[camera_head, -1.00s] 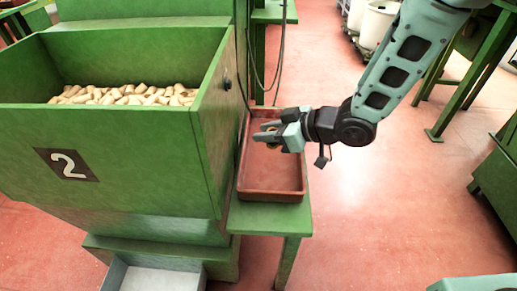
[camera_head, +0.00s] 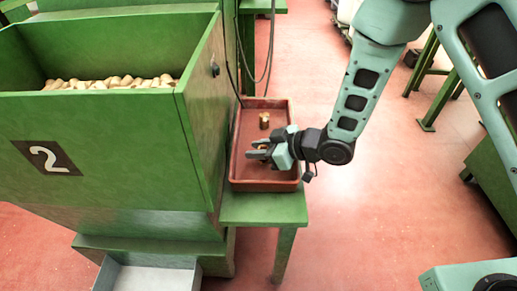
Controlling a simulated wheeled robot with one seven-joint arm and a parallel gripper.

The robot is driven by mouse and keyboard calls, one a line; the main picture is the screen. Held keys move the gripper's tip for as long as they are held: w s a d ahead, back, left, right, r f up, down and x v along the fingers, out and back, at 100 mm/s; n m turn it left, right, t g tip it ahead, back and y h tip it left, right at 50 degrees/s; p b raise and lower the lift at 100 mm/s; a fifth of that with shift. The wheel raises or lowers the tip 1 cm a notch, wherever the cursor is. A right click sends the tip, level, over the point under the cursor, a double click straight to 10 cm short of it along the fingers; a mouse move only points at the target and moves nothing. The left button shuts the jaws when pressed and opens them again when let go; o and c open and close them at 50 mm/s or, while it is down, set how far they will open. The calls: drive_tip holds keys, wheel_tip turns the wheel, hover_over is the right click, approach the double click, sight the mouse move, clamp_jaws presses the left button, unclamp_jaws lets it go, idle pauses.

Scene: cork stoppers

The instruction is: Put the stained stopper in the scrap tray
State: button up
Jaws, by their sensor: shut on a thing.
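My gripper (camera_head: 258,151) reaches in from the right over the reddish-brown tray (camera_head: 262,186), its fingers pointing left. It is shut on a small tan stopper (camera_head: 263,147), mostly hidden by the fingers. Any stain on it is too small to tell. Another cork stopper (camera_head: 264,120), tan and brownish, stands upright on the tray floor, behind my gripper in the picture. The held stopper's height above the tray floor is hard to tell.
The tray lies on a green bench (camera_head: 262,209) beside a large green bin (camera_head: 100,150) marked 2. The bin holds many cork stoppers (camera_head: 110,83). A grey metal tray (camera_head: 150,277) sits low in front. Cables hang behind the tray. Red floor is open at right.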

drive_tip(key=shift+f, duration=0.2)
drive_tip(key=o, duration=0.9)
drive_tip(key=shift+o, duration=0.2)
drive_tip(key=shift+s+d+r, duration=0.1)
drive_tip(key=shift+d+r, duration=0.15)
drive_tip(key=shift+r, duration=0.15)
drive_tip(key=s+d+r+m+h+p, duration=0.15)
drive_tip(key=s+d+r+h, duration=0.25)
drive_tip(key=d+r, duration=0.45)
drive_tip(key=s+d+r+m+g+h, duration=0.2)
drive_tip(key=s+r+h, duration=0.1)
drive_tip(key=s, duration=0.7)
drive_tip(key=s+d+r+m+g+h, duration=0.2)
drive_tip(key=s+r, duration=0.3)
drive_tip(key=s, duration=0.6)
drive_tip(key=shift+d+r+g+h, duration=0.2)
drive_tip(key=shift+r+g+h, duration=0.05)
drive_tip(key=shift+g+h, duration=0.4)
